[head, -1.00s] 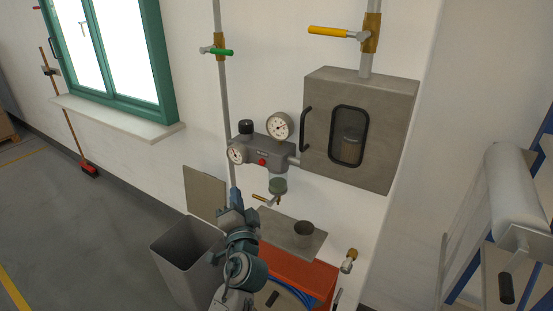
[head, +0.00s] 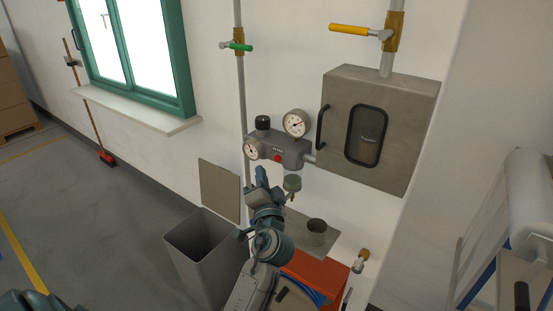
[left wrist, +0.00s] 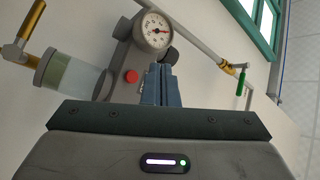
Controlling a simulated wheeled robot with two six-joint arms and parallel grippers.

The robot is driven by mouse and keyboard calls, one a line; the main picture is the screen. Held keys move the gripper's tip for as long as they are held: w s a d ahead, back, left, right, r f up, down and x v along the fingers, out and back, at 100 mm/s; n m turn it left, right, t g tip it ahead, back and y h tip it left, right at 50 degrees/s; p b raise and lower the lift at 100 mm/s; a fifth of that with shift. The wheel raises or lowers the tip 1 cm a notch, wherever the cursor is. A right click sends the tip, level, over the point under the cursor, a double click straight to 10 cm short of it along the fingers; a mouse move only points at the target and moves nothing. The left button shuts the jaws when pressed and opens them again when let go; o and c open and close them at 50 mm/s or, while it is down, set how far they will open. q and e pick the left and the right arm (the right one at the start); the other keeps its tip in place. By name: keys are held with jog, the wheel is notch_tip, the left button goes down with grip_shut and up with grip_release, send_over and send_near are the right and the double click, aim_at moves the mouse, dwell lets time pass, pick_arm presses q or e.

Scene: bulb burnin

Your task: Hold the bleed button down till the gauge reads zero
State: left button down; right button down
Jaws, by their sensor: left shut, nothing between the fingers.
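The red bleed button (head: 278,158) sits on the front of a grey regulator block (head: 290,146) on the wall. It also shows in the left wrist view (left wrist: 130,76), left of my fingers. One round gauge (head: 295,123) stands above the block and another (head: 252,149) is at its left end. A gauge (left wrist: 155,30) shows up close in the left wrist view, its needle off to the right; I cannot read its number. My left gripper (head: 262,174) is shut and empty, just below and left of the button and seemingly apart from it. My right gripper is not in view.
A glass bowl (head: 292,183) hangs under the block, close to my left gripper. A grey cabinet (head: 395,100) is to the right. A metal cup (head: 316,230) stands on a small shelf, with a red box (head: 310,275) below. A grey bin (head: 195,240) stands to the left.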

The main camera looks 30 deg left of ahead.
aim_at(277, 158)
pick_arm(q)
jog(key=shift+w+d+b, duration=0.2)
jog(key=shift+w+b, duration=0.3)
jog(key=shift+w, duration=1.5)
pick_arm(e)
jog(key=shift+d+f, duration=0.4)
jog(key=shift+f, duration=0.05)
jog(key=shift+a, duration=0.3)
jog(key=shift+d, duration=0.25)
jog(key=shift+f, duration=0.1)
pick_arm(q)
jog(key=shift+w+b, duration=0.3)
jog(key=shift+w, duration=0.15)
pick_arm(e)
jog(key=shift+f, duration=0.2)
pick_arm(q)
jog(key=shift+w, duration=0.1)
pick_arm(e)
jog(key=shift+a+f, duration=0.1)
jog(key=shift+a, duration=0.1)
